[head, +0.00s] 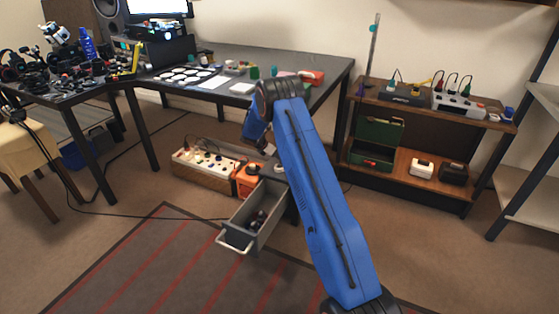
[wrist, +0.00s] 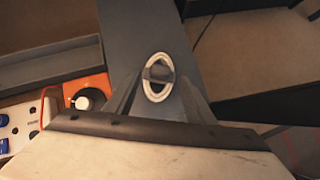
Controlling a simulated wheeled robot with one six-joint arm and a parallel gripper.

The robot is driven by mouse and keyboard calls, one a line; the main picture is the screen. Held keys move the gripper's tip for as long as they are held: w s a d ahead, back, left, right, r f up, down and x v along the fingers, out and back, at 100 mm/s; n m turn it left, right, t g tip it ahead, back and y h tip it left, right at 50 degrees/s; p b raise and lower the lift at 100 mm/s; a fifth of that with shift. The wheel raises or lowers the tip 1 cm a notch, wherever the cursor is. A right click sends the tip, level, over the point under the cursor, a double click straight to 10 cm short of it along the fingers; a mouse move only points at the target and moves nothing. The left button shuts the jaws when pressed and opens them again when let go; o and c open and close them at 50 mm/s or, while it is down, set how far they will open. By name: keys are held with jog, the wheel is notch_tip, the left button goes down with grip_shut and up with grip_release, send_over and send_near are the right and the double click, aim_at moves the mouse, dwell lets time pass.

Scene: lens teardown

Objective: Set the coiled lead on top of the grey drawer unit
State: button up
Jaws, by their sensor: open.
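The coiled lead (wrist: 148,88) is a white oval ring with a dark band across its middle. In the wrist view it appears to lie flat on the grey top of the drawer unit (wrist: 140,35). My gripper (wrist: 158,86) is open, with one grey finger on each side of the lead and gaps showing beside it. In the head view the grey drawer unit (head: 245,214) stands on the floor with its drawer pulled out and small dark items inside. A small white bit of the lead (head: 280,167) shows on its top. My blue arm hides most of the gripper there.
An orange box with a white knob (wrist: 83,102) stands left of the unit, beside a white-topped panel box (head: 205,163). A dark workbench (head: 230,62) is behind. A wooden shelf (head: 405,160) stands right. Floor is clear in front of the open drawer.

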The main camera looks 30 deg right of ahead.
jog(key=v, duration=0.7)
jog(key=shift+a+r, duration=0.15)
jog(key=shift+r, duration=0.1)
jog(key=shift+s, duration=0.1)
